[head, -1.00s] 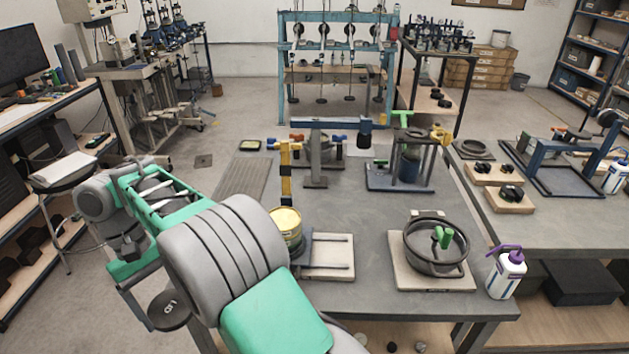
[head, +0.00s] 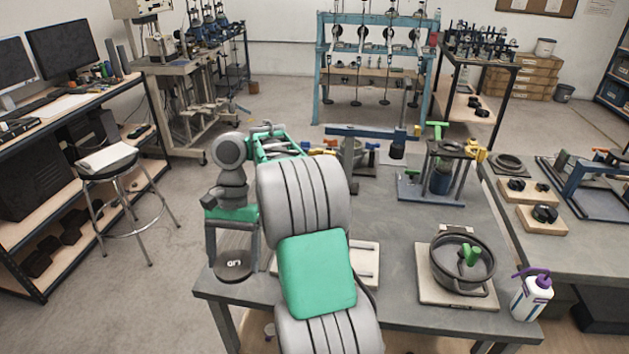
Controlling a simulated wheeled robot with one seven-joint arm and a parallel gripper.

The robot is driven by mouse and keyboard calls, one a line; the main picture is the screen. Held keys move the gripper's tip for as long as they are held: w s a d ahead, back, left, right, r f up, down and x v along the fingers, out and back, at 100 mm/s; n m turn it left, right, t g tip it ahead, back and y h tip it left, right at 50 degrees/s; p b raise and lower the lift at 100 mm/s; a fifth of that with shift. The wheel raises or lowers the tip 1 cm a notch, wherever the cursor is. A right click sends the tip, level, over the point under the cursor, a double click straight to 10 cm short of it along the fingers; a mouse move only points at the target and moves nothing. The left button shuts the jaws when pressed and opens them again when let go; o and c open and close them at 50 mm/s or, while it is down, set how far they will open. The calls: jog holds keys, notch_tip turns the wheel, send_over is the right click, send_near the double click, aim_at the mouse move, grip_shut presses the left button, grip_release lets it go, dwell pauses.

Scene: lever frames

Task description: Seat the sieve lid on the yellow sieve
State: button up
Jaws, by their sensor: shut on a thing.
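My gripper (head: 233,246) points down at the table's left end and is shut on the sieve lid. The lid (head: 235,266) is a dark round disc with pale lettering, held under the fingers in front of the table's near left corner. How its edge sits between the fingertips is too small to tell. The yellow sieve is hidden behind my grey and green arm, which crosses the middle of the view.
A pale board (head: 367,262) shows partly beside my arm. A dark round pan (head: 463,265) with a green handle sits on another board to the right. A white bottle (head: 532,297) with a purple top stands at the right edge. A stool (head: 108,160) stands left.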

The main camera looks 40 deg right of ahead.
jog(key=s+d+r+m+t+h+p, duration=0.1)
jog(key=d+r+m+t+p, duration=0.3)
jog(key=d+m, duration=0.75)
jog(key=s+d+r+m+t+h+p, duration=0.1)
jog(key=d+r+m+t+p, duration=0.15)
jog(key=d+r+m, duration=0.6)
jog(key=shift+m+t, duration=0.35)
jog(key=shift+m, duration=0.55)
jog(key=shift+w+d+f+b, duration=0.1)
jog(key=shift+d+f+b, duration=0.4)
jog(key=shift+f+b, duration=1.1)
jog(key=shift+d+f+b, duration=0.55)
jog(key=shift+f+b, duration=0.4)
jog(key=shift+f, duration=1.25)
jog(key=shift+w+d+f+b, duration=0.1)
jog(key=shift+d+f+b, duration=0.4)
jog(key=shift+f+b, duration=1.1)
jog(key=shift+f+p, duration=0.3)
jog(key=shift+f, duration=0.35)
jog(key=o, duration=1.5)
jog(key=shift+c, duration=0.2)
jog(key=a+p+v, duration=0.1)
jog(key=v, duration=0.6)
jog(key=shift+s+d+r+p, duration=0.25)
jog(key=shift+d+r+p, duration=0.1)
jog(key=shift+d+p, duration=0.1)
